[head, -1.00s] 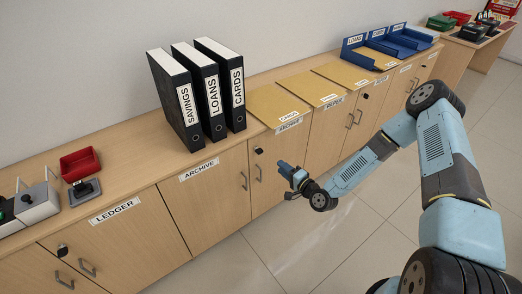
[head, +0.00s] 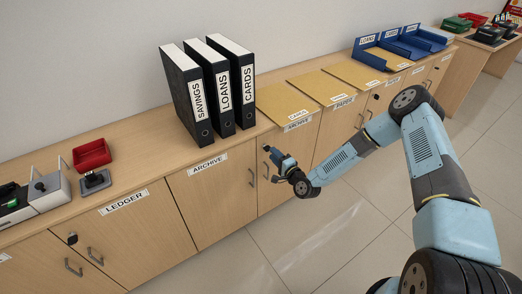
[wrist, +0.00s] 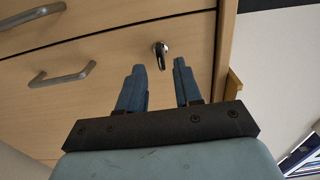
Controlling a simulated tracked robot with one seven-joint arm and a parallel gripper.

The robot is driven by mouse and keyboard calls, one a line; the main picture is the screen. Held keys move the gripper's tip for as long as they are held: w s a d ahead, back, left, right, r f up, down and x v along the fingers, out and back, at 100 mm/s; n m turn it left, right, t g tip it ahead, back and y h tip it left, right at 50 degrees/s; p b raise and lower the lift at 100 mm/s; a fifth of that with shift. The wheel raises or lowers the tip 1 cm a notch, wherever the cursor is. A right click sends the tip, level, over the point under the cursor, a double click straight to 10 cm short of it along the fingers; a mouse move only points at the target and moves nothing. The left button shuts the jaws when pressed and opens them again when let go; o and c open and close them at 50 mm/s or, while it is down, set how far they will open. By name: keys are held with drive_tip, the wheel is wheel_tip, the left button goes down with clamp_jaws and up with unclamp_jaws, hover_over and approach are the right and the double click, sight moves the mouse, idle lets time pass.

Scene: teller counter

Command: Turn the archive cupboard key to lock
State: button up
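The archive cupboard has two doors under ARCHIVE labels (head: 207,165), with upright bar handles (head: 252,177) near where they meet. The metal key (wrist: 161,54) sits in its lock on the wooden door in the wrist view. My gripper (wrist: 158,70) is open and empty, its two blue fingers pointing at the door. The key shows just beyond the fingertips, roughly between them, and they do not appear to touch it.
Binders (head: 222,90) and yellow folders (head: 285,103) stand or lie on the counter top above. Bar handles (wrist: 62,75) stick out left of the key in the wrist view. Open tiled floor (head: 330,240) lies in front of the cupboards.

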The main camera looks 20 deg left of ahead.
sight(267, 148)
drive_tip(key=shift+x, duration=1.9)
drive_tip(key=shift+s, duration=0.1)
clamp_jaws()
